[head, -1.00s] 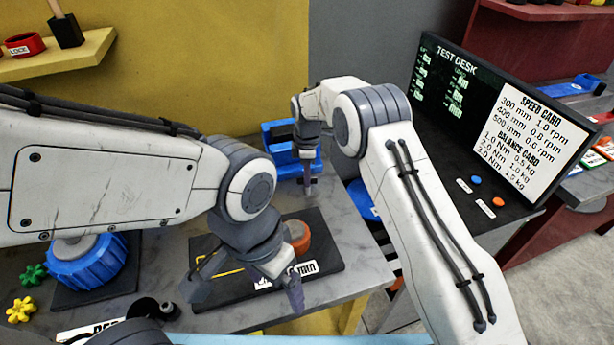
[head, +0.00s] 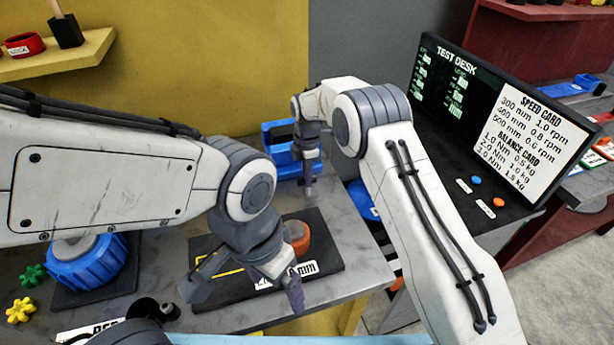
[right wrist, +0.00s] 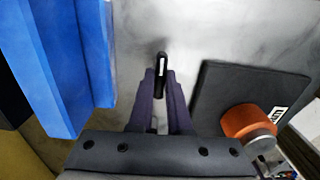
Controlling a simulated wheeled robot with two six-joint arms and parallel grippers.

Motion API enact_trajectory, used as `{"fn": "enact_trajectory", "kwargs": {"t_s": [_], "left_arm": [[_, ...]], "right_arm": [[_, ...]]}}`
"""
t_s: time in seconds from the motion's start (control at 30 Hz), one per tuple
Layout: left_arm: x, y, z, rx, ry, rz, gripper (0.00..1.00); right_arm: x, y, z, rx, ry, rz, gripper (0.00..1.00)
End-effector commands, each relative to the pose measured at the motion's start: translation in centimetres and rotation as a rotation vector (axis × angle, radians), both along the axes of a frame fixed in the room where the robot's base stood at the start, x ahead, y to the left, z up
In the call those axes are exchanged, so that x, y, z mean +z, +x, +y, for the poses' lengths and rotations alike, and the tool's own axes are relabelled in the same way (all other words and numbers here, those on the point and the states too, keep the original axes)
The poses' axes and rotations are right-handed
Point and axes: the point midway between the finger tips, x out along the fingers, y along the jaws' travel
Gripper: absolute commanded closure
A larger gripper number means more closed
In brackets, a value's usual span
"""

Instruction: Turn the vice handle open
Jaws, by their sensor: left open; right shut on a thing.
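The blue vice (head: 284,150) stands at the back of the bench, partly hidden behind my right arm. It also shows as a large blue block at the left of the right wrist view (right wrist: 62,62). My right gripper (head: 307,188) points down beside the vice. In the right wrist view its fingers (right wrist: 160,98) are shut on a dark, slim bar with a pale strip, which looks like the vice handle (right wrist: 161,70). My left gripper (head: 243,294) is open and empty, low over the black mat at the front.
A black mat (head: 325,262) with an orange-and-grey round part (head: 298,236) lies in front of the vice. A blue ribbed wheel (head: 88,264) and green (head: 33,274) and yellow (head: 20,309) knobs sit at left. A test desk screen (head: 500,105) stands at right.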

Motion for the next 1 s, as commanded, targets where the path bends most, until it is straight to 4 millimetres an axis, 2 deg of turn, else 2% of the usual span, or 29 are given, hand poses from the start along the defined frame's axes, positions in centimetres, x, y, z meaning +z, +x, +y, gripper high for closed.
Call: {"fn": "enact_trajectory", "kwargs": {"t_s": [0.07,0.1,0.13,0.17,0.47,0.57,1.0], "left_arm": [[0.0,0.0,0.0,0.0,0.0,0.0,0.08],[0.0,0.0,0.0,0.0,0.0,0.0,0.08],[0.0,0.0,0.0,0.0,0.0,0.0,0.08],[0.0,0.0,0.0,0.0,0.0,0.0,0.08],[0.0,0.0,0.0,0.0,0.0,0.0,0.08],[-0.2,0.0,0.0,0.0,0.0,0.0,0.08],[-1.7,0.0,0.0,0.0,0.0,0.0,0.08]], "right_arm": [[0.2,0.1,-0.1,0.001,-0.002,-0.004,1.0],[0.2,0.1,-0.1,0.001,-0.002,-0.004,0.69],[0.2,0.1,-0.1,0.001,-0.001,-0.003,0.57],[0.2,0.1,-0.1,0.001,-0.001,-0.003,0.54],[0.1,0.1,0.0,0.0,0.0,-0.002,0.54],[0.7,0.1,0.0,0.0,0.0,-0.003,0.54],[8.7,0.2,-0.1,0.0,0.001,-0.006,0.54]]}}
